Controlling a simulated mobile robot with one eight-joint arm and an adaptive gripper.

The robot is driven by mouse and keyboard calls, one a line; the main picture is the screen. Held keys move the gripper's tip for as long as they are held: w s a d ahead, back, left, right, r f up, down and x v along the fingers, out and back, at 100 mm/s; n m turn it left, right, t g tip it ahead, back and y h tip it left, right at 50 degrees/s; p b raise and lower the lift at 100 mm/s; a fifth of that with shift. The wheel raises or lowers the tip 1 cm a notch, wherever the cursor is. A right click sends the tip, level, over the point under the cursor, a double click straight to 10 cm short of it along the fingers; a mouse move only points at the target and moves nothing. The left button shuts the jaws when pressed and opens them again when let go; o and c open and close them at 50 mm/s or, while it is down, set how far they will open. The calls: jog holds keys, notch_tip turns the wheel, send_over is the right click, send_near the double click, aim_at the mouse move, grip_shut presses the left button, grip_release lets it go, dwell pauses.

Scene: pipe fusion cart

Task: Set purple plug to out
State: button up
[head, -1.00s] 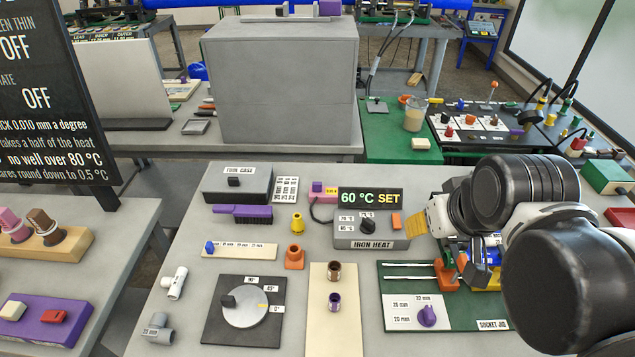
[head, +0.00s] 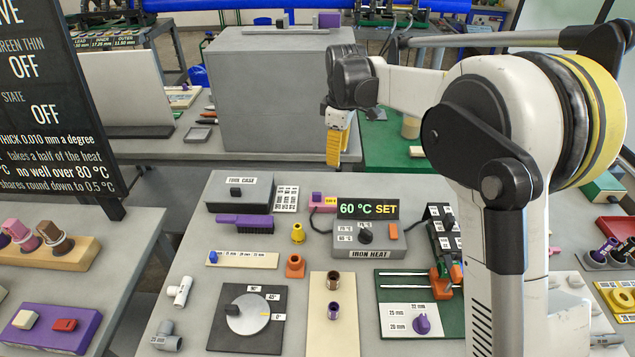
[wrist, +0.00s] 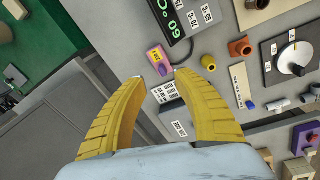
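Several purple pieces show and I cannot tell which is the purple plug. A purple cylinder (head: 334,310) stands on the cream board (head: 321,342), in front of a brown one (head: 333,281). Purple-topped pieces (head: 604,250) sit in a dark holder at the far right. A small purple piece (head: 4,239) is cut by the left picture edge. My gripper (head: 335,162) hangs in the air in front of the large grey box, far from all of these. In the wrist view its yellow fingers (wrist: 167,74) are apart with nothing held between them.
Below my gripper are the tool case (head: 238,193), a purple brush (head: 244,223) and the iron heat box (head: 366,240) with its 60 °C display. The large grey box (head: 268,95) stands behind.

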aim_at(317, 193)
jog(key=w+a+f+n, duration=0.1)
jog(key=f, duration=0.5)
jog(key=w+a+f+n+g+b, duration=0.1)
jog(key=a+f, duration=0.1)
jog(key=f, duration=0.4)
jog(key=w+a+f+n, duration=0.1)
jog(key=w+a+f, duration=0.1)
jog(key=f, duration=0.5)
jog(key=shift+a+f+n, duration=0.1)
jog(key=shift+a+n, duration=0.1)
jog(key=shift+n, duration=0.1)
jog(key=shift+c, duration=0.4)
